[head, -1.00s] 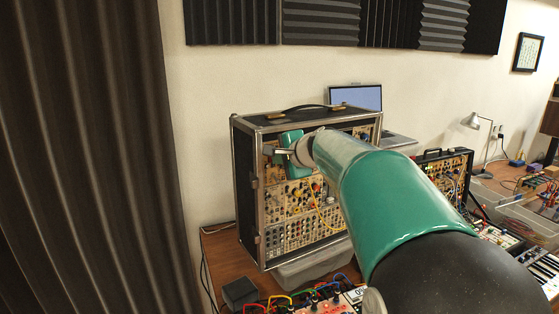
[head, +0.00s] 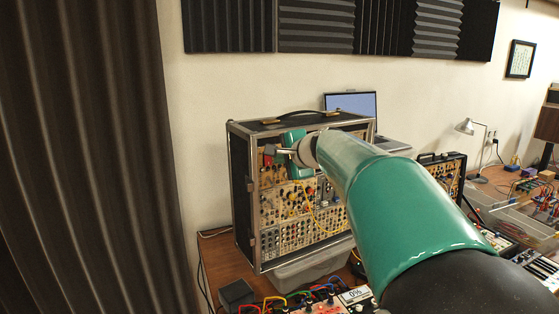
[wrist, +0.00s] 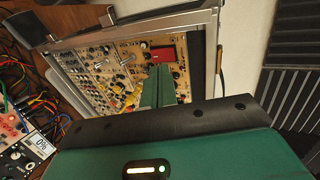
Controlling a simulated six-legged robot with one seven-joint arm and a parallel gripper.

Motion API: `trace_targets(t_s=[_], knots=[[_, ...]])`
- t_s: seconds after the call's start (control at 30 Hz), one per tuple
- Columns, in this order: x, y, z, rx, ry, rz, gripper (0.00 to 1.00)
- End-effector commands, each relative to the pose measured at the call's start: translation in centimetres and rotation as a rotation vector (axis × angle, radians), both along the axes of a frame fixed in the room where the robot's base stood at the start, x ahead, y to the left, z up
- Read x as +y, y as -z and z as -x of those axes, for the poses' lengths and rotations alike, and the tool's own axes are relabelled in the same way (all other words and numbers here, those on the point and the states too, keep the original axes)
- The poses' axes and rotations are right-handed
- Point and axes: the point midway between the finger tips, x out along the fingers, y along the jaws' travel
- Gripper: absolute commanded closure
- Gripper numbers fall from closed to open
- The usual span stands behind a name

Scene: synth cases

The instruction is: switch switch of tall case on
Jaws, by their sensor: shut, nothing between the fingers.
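The tall case (head: 239,190) is a black, metal-edged box standing upright with its panel of knobs and jacks facing me. It also shows tilted in the wrist view (wrist: 187,24). A red rectangular switch (wrist: 163,53) sits on its panel near a panel corner; a bit of red (head: 267,160) shows just below my fingertips in the head view. My gripper (head: 270,150) is shut and empty at the upper left of the panel. In the wrist view its green fingers (wrist: 158,70) end right beside the switch and overlap its edge. I cannot tell whether they touch it.
Yellow patch cables (head: 318,222) hang across the panel. A grey bin (head: 310,268) lies under the case. A laptop (head: 352,104) stands behind it, and a smaller case (head: 450,172) to the right. Patch gear (head: 345,298) fills the table front. My arm hides the panel's right part.

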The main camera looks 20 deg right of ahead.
Motion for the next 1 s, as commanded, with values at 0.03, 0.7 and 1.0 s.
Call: trace_targets(t_s=[0.03,0.7,1.0], knots=[[0.0,-0.1,0.0,-0.001,-0.001,-0.001,1.0],[-1.2,-4.0,8.7,0.0,0.0,0.0,1.0],[-1.2,-4.0,8.9,0.001,-0.001,0.0,1.0]])
